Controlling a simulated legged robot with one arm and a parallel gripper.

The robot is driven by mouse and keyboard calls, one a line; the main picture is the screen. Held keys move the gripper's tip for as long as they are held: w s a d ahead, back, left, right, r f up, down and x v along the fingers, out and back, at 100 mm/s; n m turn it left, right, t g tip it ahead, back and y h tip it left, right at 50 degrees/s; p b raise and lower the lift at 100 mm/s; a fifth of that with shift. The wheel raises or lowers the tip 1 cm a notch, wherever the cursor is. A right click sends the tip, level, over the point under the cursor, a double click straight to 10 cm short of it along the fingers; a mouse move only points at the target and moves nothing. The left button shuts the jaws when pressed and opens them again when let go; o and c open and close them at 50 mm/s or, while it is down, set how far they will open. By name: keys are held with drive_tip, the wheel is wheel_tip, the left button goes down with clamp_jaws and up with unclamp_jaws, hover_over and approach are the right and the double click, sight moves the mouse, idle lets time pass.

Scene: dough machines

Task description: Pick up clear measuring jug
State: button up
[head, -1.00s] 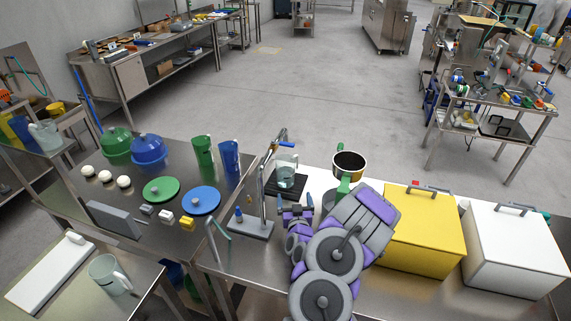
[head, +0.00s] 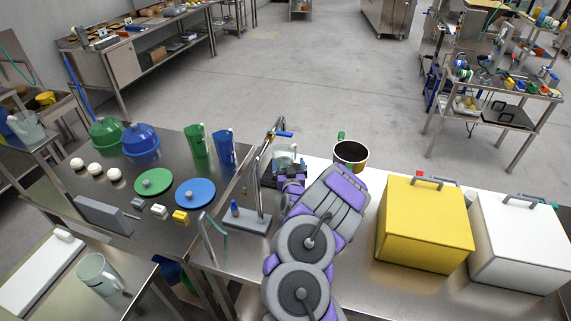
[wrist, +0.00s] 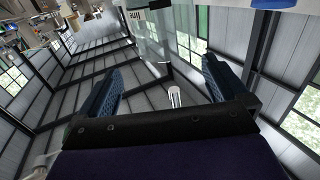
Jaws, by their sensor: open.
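A clear measuring jug (head: 285,152) stands upright on the metal table's far side, behind a tap-like stand. My gripper (head: 291,172) is just in front of it, and the arm partly hides the jug's lower part. In the wrist view, my gripper (wrist: 160,80) has its two blue pads wide apart, with nothing clasped between them. What looks like the clear jug (wrist: 150,38) shows beyond the pads at the top. I cannot tell whether they touch it. Another clear jug (head: 98,274) stands at the front left.
The metal stand (head: 258,190) is close on the left of my arm. A pot (head: 350,156) stands right of the jug. A yellow box (head: 425,225) and a white box (head: 520,245) fill the right. Green (head: 197,147) and blue jugs (head: 225,148) stand left.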

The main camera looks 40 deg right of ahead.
sight(283, 152)
drive_tip(key=shift+w+d+f, duration=0.1)
drive_tip(key=shift+w+d, duration=0.2)
drive_tip(key=shift+w, duration=0.55)
drive_tip(key=shift+w+a+r+b, duration=0.4)
drive_tip(key=shift+w, duration=0.05)
drive_tip(key=w+d, duration=0.1)
drive_tip(key=w+d+f+b, duration=0.1)
drive_tip(key=w+d, duration=0.1)
drive_tip(key=d, duration=0.1)
drive_tip(key=shift+f+b, duration=0.3)
drive_tip(key=shift+b, duration=0.05)
drive_tip(key=shift+w+d+r, duration=0.15)
drive_tip(key=shift+w+r, duration=0.1)
drive_tip(key=shift+w, duration=0.2)
drive_tip(key=shift+a+r, duration=0.2)
drive_tip(key=shift+a, duration=0.05)
drive_tip(key=shift+d+f, duration=0.2)
drive_tip(key=shift+d, duration=0.15)
drive_tip(key=c, duration=0.5)
drive_tip(key=shift+a, duration=0.2)
drive_tip(key=c, duration=0.6)
drive_tip(key=shift+r, duration=0.1)
drive_tip(key=c, duration=0.6)
